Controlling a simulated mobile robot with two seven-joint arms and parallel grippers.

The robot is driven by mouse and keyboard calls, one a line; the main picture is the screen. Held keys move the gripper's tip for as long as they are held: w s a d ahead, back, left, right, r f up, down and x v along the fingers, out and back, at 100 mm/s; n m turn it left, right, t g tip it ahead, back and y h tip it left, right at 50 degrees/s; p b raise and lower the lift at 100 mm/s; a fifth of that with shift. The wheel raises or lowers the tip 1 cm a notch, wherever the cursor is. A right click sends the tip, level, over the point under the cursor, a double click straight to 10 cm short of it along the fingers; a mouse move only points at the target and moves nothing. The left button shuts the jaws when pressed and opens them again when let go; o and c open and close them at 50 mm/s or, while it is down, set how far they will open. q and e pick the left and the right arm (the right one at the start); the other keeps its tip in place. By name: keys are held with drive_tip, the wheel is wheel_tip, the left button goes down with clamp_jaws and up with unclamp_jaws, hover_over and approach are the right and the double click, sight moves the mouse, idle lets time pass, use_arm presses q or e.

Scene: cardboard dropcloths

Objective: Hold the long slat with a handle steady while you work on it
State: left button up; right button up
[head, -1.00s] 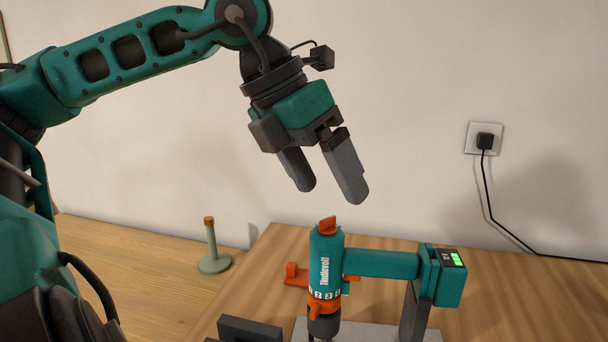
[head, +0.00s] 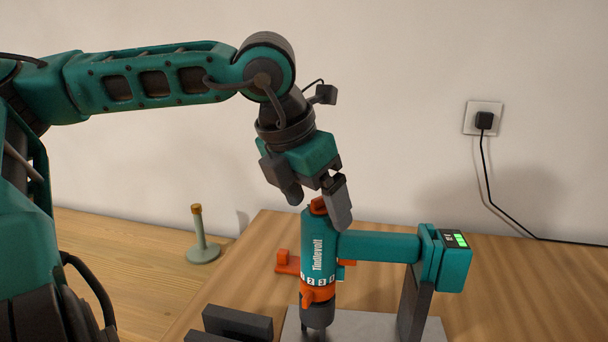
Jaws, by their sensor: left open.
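I cannot make out a long slat with a handle in the head view. A teal and black power tool (head: 318,245) with an orange collar and tip stands upright, nose down, over a grey plate (head: 370,328). Its teal grip runs right to a battery block (head: 453,262) with a green light. My left gripper (head: 316,203) is open at the tool's top end. One finger overlaps the orange tip in the picture; I cannot tell if they touch. My right gripper is not in view.
Dark grey blocks (head: 237,322) lie at the front left of the tool. An orange piece (head: 284,262) sits behind it. A pale green post on a round base (head: 203,250) stands back left. A plugged-in cord (head: 484,165) hangs on the wall. The table right is clear.

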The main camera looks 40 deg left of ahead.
use_arm(q)
drive_tip(key=shift+w+f, duration=0.2)
drive_tip(key=shift+f, duration=0.35)
drive_tip(key=shift+w+f, duration=0.2)
drive_tip(key=shift+f, duration=0.2)
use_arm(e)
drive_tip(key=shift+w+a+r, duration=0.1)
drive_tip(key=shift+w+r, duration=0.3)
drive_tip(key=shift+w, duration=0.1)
use_arm(q)
drive_tip(key=shift+c, duration=0.4)
drive_tip(key=c, duration=0.6)
clamp_jaws()
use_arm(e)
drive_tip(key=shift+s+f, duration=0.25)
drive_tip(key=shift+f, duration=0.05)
